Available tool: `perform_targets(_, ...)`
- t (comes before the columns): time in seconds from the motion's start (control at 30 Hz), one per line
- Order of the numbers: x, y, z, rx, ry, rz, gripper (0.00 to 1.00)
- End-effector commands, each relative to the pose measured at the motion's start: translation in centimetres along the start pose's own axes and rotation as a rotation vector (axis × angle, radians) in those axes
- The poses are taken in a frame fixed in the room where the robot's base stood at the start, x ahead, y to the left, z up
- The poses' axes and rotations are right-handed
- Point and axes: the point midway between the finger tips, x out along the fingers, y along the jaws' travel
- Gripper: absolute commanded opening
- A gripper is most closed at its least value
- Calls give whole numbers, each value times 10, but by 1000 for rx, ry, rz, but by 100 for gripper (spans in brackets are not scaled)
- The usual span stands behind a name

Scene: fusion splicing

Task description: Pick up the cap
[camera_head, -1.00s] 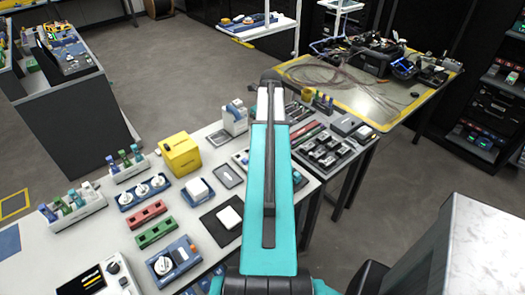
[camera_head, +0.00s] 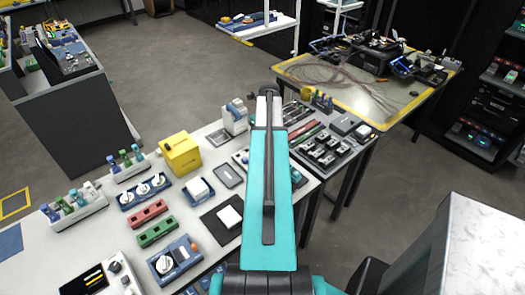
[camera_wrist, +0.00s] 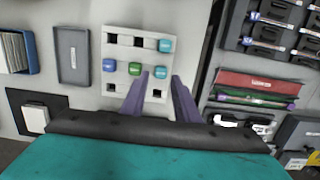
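Several small caps sit on a pale panel (camera_wrist: 113,46) in the wrist view: a teal cap (camera_wrist: 165,46) at the upper right, another teal cap (camera_wrist: 162,72) below it, a green cap (camera_wrist: 134,69) and a blue cap (camera_wrist: 109,66). The panel also has several empty dark square holes. I cannot tell which cap is meant. In the head view my arm hides the gripper and most of the panel.
A grey tray (camera_wrist: 72,56) lies left of the panel. Red and green bars (camera_wrist: 262,83) and a dark organizer (camera_wrist: 270,28) lie to the right. In the head view a yellow box (camera_head: 181,154) and a black mat (camera_head: 211,222) lie left of my arm.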

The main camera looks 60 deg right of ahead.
Motion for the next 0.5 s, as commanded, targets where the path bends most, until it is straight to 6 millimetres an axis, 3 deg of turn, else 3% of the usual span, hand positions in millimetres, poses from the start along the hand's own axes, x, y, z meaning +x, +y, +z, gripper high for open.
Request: perform_targets(0.5, 37, -2, -2, -1, 1, 1, 28)
